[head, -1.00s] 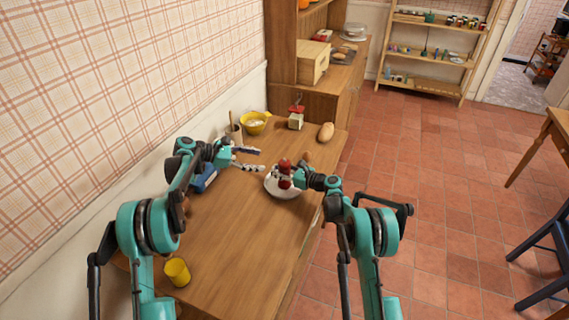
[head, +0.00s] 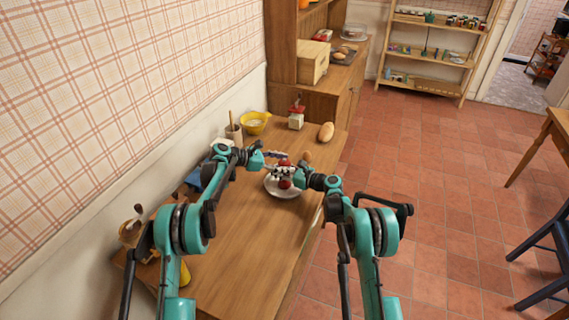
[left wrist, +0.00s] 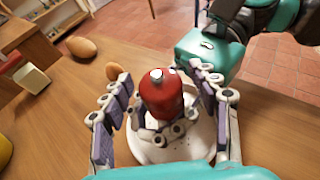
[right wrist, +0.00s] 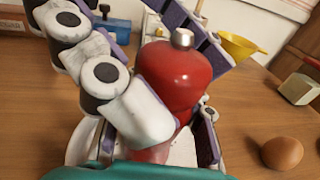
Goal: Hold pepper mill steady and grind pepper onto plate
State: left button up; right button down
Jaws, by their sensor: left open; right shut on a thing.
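The red pepper mill (left wrist: 160,92) with a silver top knob stands upright over the white plate (head: 281,193). My right gripper (head: 291,181) is shut on the mill, on its lower part; the mill also fills the right wrist view (right wrist: 175,75). My left gripper (left wrist: 165,95) is open, with its fingers on either side of the mill's upper part and a gap to it. In the left wrist view, dark specks lie on the plate's near side. The mill's base is hidden by fingers.
A yellow cup (head: 184,271) is partly behind my left arm. The table's front middle is clear.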

pick_arm(q)
jog(key=shift+c, duration=0.3)
jog(key=c, duration=1.1)
jog(key=shift+m+g, duration=0.8)
jog(key=shift+c, duration=0.2)
jog(key=o, duration=1.2)
jog(key=shift+a, duration=0.1)
jog(key=v, duration=1.1)
jog(key=shift+a, duration=0.45)
jog(key=shift+h, duration=0.3)
